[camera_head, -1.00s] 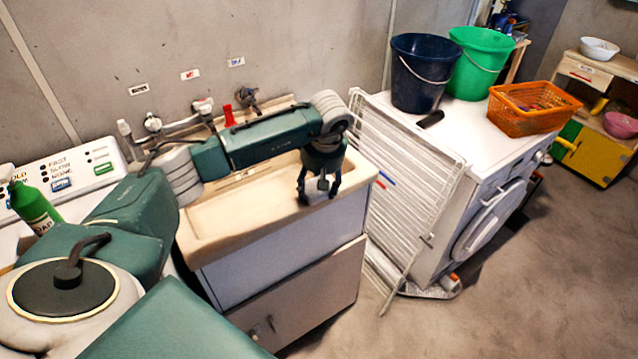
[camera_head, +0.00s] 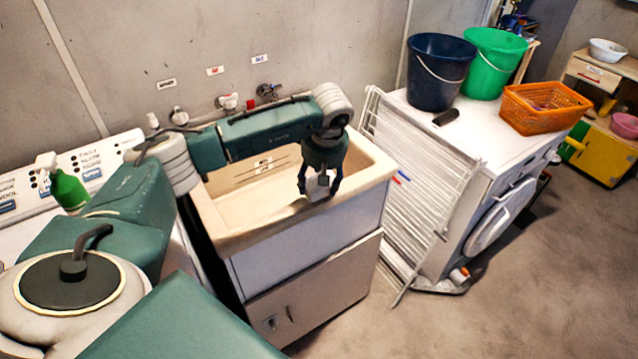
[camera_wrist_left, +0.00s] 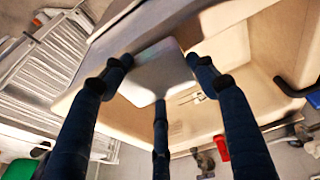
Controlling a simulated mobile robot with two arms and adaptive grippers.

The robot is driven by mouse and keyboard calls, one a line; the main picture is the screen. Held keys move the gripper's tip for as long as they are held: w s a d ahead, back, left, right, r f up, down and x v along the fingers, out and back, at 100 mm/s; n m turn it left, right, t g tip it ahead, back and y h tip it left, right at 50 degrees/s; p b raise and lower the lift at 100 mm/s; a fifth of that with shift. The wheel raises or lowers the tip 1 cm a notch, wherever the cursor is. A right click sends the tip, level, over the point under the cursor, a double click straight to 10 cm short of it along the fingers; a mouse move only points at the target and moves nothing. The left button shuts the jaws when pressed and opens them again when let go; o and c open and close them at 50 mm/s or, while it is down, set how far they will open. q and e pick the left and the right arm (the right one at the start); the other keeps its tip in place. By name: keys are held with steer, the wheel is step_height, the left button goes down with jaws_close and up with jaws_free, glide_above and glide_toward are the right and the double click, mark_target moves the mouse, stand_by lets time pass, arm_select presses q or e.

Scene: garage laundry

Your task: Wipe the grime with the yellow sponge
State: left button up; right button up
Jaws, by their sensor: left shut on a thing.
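My left gripper (camera_head: 319,188) hangs over the front rim of the beige sink (camera_head: 222,236), near its right end. It also shows in the left wrist view (camera_wrist_left: 158,76), with three dark fingers closed around a pale grey block (camera_wrist_left: 152,72). The block (camera_head: 318,187) looks greyish white, not yellow, so I cannot tell if it is the sponge. Whether it touches the rim is unclear. I cannot make out clear grime; the sink basin is partly hidden by my left arm. My right gripper is not in view.
A white drying rack (camera_head: 410,185) leans right of the sink, against the washing machine (camera_head: 500,190). That machine carries a dark blue bucket (camera_head: 437,75), a green bucket (camera_head: 493,65) and an orange basket (camera_head: 545,108). A green spray bottle (camera_head: 68,190) stands at the left.

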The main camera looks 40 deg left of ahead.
arm_select(q)
steer(key=shift+w+d+r+p, duration=0.15)
steer(key=shift+r+p, duration=0.1)
steer(key=shift+r, duration=0.2)
steer(key=shift+w+r+p, duration=0.1)
steer(key=shift+r+p, duration=0.1)
steer(key=shift+r, duration=0.2)
steer(key=shift+a+p+v, duration=0.25)
steer(key=shift+p+v, duration=0.45)
steer(key=shift+v, duration=0.5)
steer(key=shift+a+r, duration=0.1)
steer(key=shift+r, duration=0.3)
steer(key=shift+w+r+p, duration=0.1)
steer(key=shift+r+p, duration=0.1)
steer(key=shift+p, duration=0.1)
